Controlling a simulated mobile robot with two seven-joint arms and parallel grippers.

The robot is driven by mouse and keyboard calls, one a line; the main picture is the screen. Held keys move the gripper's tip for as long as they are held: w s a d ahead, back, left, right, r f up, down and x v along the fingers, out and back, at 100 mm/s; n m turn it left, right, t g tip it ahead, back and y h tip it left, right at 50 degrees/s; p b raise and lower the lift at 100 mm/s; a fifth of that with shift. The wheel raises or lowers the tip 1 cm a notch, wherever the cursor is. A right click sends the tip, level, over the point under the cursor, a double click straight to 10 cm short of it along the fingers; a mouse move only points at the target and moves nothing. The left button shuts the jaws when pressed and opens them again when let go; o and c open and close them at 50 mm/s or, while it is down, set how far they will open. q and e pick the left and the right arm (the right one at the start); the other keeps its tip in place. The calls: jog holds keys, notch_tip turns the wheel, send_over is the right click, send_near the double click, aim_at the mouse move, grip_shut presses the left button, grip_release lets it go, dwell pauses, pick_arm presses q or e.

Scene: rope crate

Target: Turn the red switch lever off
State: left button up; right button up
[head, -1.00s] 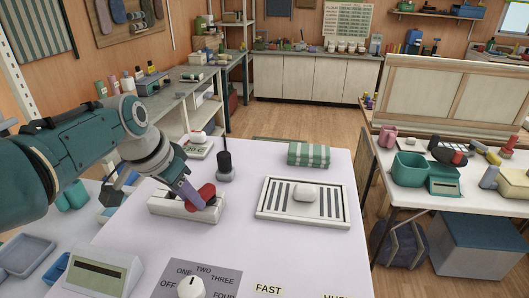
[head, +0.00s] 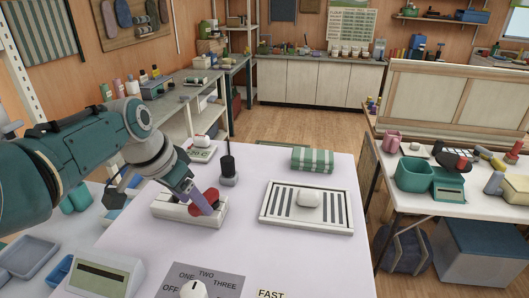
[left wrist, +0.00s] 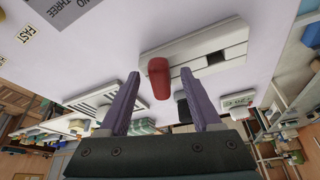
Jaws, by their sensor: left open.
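The red switch lever (head: 211,195) stands on a white slotted base (head: 160,208) on the pale table, partly hidden by a finger in the head view. In the left wrist view the red lever (left wrist: 158,78) shows between my two purple fingers, with gaps on both sides, and the white base (left wrist: 205,45) lies behind it. My left gripper (head: 200,204) is open at the lever; I cannot tell whether a finger touches it. My right gripper is not in view.
A dial (head: 193,290) on a grey plate is in front.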

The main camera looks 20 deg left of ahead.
pick_arm(q)
jog(key=shift+s+r, duration=0.15)
jog(key=shift+r, duration=0.3)
jog(key=p+v, duration=0.2)
jog(key=v, duration=0.6)
jog(key=shift+r+p, duration=0.3)
jog(key=shift+s, duration=0.15)
jog(key=shift+s, duration=0.1)
